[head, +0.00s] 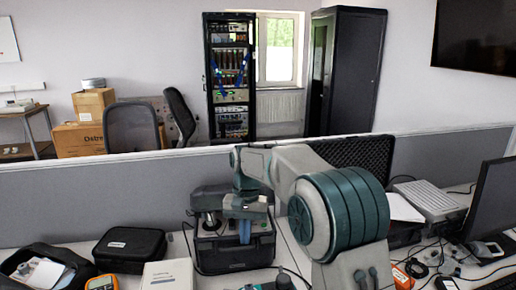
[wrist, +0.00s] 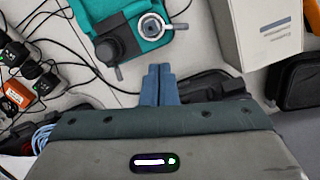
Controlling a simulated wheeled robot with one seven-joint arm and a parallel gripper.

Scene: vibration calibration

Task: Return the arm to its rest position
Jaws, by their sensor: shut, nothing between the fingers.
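My gripper (head: 245,238) hangs over the desk in the head view, its blue fingers pointing down in front of a dark instrument case (head: 208,255). My arm reaches to it from the lower right, bent at a large teal and grey joint. In the wrist view the two blue fingers of my gripper (wrist: 158,72) are together with nothing between them. A teal device with a round metal ring (wrist: 140,30) lies just beyond the fingertips in that view, apart from them as far as I can tell.
A black case (head: 130,244), a white box (head: 168,275), an open black bag (head: 40,262) and an orange meter (head: 102,283) crowd the left. A monitor (head: 494,205), a pale grey device (head: 428,200) and loose cables fill the right. A grey partition (head: 60,205) stands behind.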

